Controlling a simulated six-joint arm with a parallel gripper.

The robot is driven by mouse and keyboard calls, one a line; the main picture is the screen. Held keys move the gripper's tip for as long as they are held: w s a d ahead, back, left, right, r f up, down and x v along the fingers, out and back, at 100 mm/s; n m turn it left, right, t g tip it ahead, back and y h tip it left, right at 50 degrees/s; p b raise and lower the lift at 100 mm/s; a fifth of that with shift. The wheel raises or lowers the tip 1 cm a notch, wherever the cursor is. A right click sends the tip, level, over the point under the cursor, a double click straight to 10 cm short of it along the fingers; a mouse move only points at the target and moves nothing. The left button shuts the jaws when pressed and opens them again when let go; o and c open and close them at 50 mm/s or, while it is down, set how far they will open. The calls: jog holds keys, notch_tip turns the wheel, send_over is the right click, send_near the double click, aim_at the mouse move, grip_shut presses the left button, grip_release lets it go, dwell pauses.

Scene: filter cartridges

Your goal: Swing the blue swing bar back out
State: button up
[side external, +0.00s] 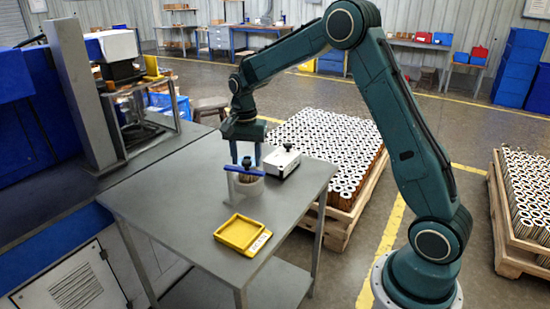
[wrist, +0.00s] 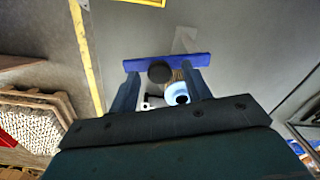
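The blue swing bar (side external: 232,169) lies across the top of a pale round holder (side external: 247,188) on the grey table. A brownish cartridge shows below the bar inside the holder, and a black knob (side external: 246,161) stands by the bar. In the wrist view the blue bar (wrist: 140,64) runs crosswise just beyond my fingertips, with the black knob (wrist: 160,72) in front of it. My gripper (side external: 246,155) points down above the holder. Its two fingers are spread with a wide gap. Whether a fingertip touches the bar cannot be told.
A white box (side external: 284,165) with a dark knob stands close behind the holder. A pallet of upright cartridges (side external: 325,140) stands beyond the table. A machine is at the left.

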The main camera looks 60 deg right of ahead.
aim_at(247, 163)
notch_tip(247, 163, up, 14)
dwell(1.0)
jog(key=shift+f, duration=0.1)
jog(key=s+a+r+n+t, duration=0.1)
jog(key=s+a+r+n, duration=0.25)
jog(key=s, duration=0.45)
jog(key=s+a+r+n+t, duration=0.2)
jog(key=s+a+n, duration=0.15)
jog(key=s, duration=0.35)
jog(key=s+a+f+n+t, duration=0.1)
jog(key=s+f+n, duration=0.1)
jog(key=s, duration=0.5)
jog(key=s+a+f+n+t, duration=0.1)
jog(key=s+a+f+n, duration=0.1)
jog(key=s, duration=0.6)
jog(key=shift+s+a+f+n+t, duration=0.25)
jog(key=shift+f+n, duration=0.6)
jog(key=shift+n, duration=0.45)
jog(key=shift+w, duration=0.1)
